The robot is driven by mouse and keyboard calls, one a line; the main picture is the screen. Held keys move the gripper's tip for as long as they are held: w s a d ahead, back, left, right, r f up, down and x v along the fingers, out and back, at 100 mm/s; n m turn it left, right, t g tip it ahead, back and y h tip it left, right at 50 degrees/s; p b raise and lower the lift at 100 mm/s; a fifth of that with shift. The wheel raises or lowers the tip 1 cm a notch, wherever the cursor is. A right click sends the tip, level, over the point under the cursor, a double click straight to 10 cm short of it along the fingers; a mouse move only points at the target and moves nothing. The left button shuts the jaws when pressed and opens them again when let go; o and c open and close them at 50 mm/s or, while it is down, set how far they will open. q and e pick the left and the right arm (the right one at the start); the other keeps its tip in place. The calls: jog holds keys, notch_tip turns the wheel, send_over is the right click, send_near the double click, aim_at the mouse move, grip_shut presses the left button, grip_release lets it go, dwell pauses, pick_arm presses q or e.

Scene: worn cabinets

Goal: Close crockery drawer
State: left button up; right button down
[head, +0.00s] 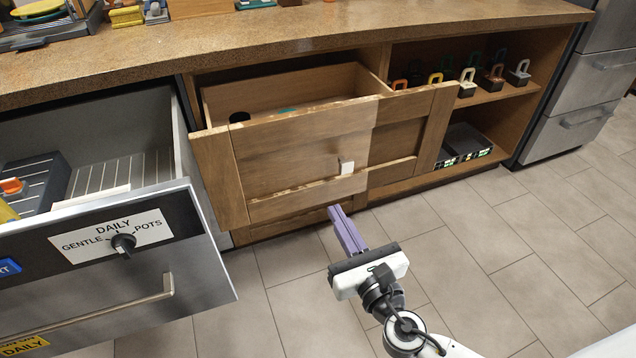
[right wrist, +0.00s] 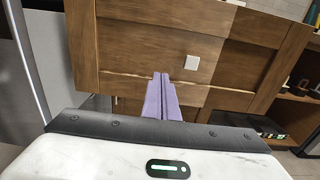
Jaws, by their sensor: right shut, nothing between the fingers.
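The wooden crockery drawer (head: 300,160) is pulled out under the counter, its inside visible from above in the head view. A small pale square knob (head: 346,167) sits on its front. The drawer front (right wrist: 130,50) and knob (right wrist: 192,62) fill the upper part of the right wrist view. My right gripper (head: 338,210), with purple fingers, is shut and empty. It appears below the knob, near the drawer's lower edge; I cannot tell whether it touches. The fingers also show in the right wrist view (right wrist: 162,78). My left gripper is not in view.
A grey dishwasher-like drawer (head: 120,250) stands open at the left. Open shelves (head: 510,92) with several padlock-like items are at the right. The countertop (head: 300,45) runs above. The tiled floor (head: 500,250) at the right is clear.

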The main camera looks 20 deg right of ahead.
aim_at(313, 171)
jog(key=w, duration=1.1)
jog(key=shift+w+a, duration=0.2)
jog(key=shift+w, duration=0.1)
